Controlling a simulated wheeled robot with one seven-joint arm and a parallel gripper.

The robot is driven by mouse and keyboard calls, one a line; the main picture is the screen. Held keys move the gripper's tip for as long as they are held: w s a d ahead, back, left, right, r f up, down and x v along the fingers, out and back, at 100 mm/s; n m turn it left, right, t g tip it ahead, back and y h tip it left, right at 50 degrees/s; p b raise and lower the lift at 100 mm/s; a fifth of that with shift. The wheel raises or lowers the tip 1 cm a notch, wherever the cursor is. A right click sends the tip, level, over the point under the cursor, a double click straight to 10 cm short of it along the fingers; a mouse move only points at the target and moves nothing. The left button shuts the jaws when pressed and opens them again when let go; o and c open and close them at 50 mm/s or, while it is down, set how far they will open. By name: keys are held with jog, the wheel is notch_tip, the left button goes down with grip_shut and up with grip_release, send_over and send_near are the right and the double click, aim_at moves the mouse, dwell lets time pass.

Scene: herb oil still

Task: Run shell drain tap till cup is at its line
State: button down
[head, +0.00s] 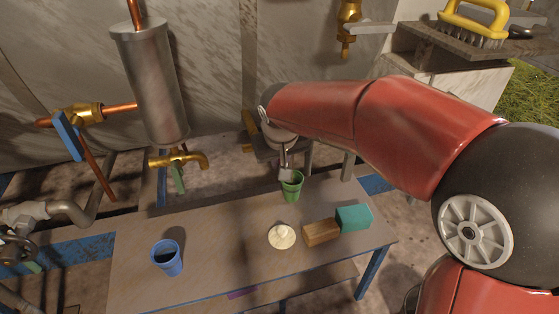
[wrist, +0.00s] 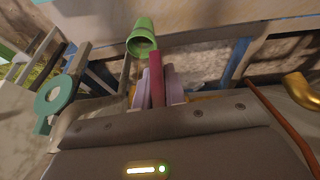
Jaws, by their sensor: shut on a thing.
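A grey metal shell (head: 160,85) hangs at the left in the head view, with a brass tap (head: 180,159) with a green lever below it. A blue cup (head: 167,258) with dark contents stands at the table's left. A green cup (head: 291,186) stands near the table's back edge and also shows in the wrist view (wrist: 141,38). My gripper (head: 286,168) is just behind the green cup. In the wrist view its fingers (wrist: 158,85) are shut on a narrow crimson piece (wrist: 156,75). What that piece belongs to is hidden. No cup line or flow is visible.
A white round item (head: 281,236), a wooden block (head: 321,232) and a teal block (head: 354,217) sit on the table (head: 215,235). Another brass valve (head: 88,113) with a blue lever is at left. A teal ring (wrist: 57,95) is left of my gripper. The table's middle left is clear.

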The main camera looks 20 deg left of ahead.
jog(key=shift+a+f+t+h+b, duration=0.1)
jog(key=shift+f+t+h+b, duration=0.25)
jog(key=shift+h+b, duration=0.4)
jog(key=shift+r+n+t+h+b, duration=0.3)
jog(key=shift+t+h, duration=0.05)
jog(key=shift+t, duration=0.1)
jog(key=c, duration=1.5)
grip_release()
jog(key=shift+o, duration=0.2)
jog(key=v, duration=0.7)
jog(key=shift+s+r+p, duration=0.15)
jog(key=shift+r+p, duration=0.25)
